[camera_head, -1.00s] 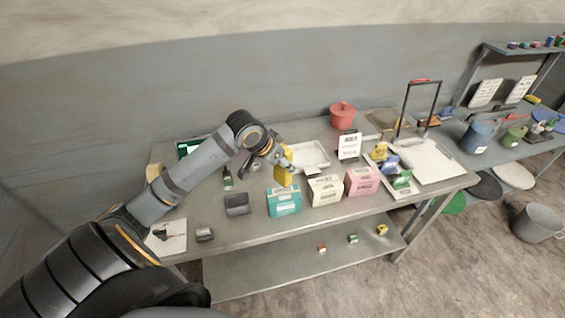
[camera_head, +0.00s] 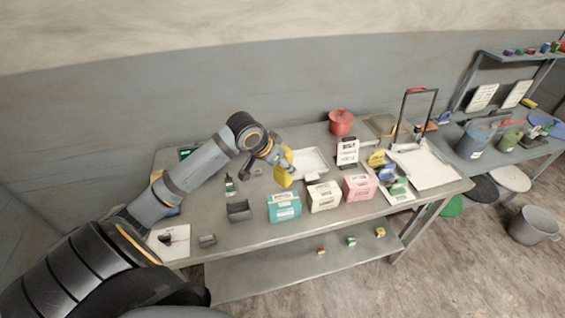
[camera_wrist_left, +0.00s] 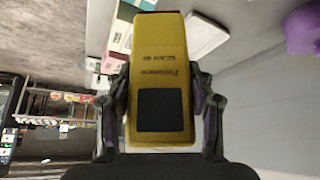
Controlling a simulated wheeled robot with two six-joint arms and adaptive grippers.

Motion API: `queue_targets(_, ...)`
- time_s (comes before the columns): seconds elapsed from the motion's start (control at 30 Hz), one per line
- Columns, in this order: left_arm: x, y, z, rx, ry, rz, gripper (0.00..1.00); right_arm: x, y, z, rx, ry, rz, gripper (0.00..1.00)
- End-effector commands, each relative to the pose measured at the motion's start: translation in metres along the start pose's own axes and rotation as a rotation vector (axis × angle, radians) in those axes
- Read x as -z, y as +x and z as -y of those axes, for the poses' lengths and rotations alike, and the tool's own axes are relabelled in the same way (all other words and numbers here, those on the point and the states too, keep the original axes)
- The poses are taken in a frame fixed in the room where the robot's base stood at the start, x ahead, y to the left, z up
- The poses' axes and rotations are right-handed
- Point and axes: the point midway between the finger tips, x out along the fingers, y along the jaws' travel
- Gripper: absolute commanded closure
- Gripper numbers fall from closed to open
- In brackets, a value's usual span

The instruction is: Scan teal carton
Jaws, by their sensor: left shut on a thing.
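The teal carton (camera_head: 284,208) stands on the metal table near its front edge, leftmost of three cartons. My left gripper (camera_head: 272,160) is shut on a yellow handheld scanner (camera_head: 285,168), held above the table just behind and above the teal carton. In the left wrist view the scanner (camera_wrist_left: 160,70) fills the middle between the two fingers (camera_wrist_left: 160,110), its dark square panel facing the camera. A bit of teal (camera_wrist_left: 124,12) shows beside the scanner's far end there. My right gripper is not in view.
A cream carton (camera_head: 323,196) and a pink carton (camera_head: 358,187) stand right of the teal one. A grey holder (camera_head: 239,210) is on its left. A white tray (camera_head: 311,160) lies behind; a red pot (camera_head: 341,122) stands at the back.

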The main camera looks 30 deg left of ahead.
Motion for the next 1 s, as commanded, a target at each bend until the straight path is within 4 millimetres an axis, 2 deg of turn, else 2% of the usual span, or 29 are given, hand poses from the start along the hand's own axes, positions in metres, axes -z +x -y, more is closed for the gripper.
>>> queue_targets(0.03,0.007,-0.01,0.0,0.0,0.0,-0.001,0.86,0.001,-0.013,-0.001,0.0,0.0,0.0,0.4)
queue_targets(0.33,0.023,-0.035,0.0,0.0,0.0,-0.001,0.86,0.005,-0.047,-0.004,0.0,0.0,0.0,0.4)
queue_targets(0.53,0.031,-0.048,0.0,0.001,0.001,-0.002,0.86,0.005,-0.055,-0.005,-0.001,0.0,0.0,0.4)
queue_targets(1.0,0.03,-0.047,0.0,0.0,0.001,-0.001,0.86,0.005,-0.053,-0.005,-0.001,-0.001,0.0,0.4)
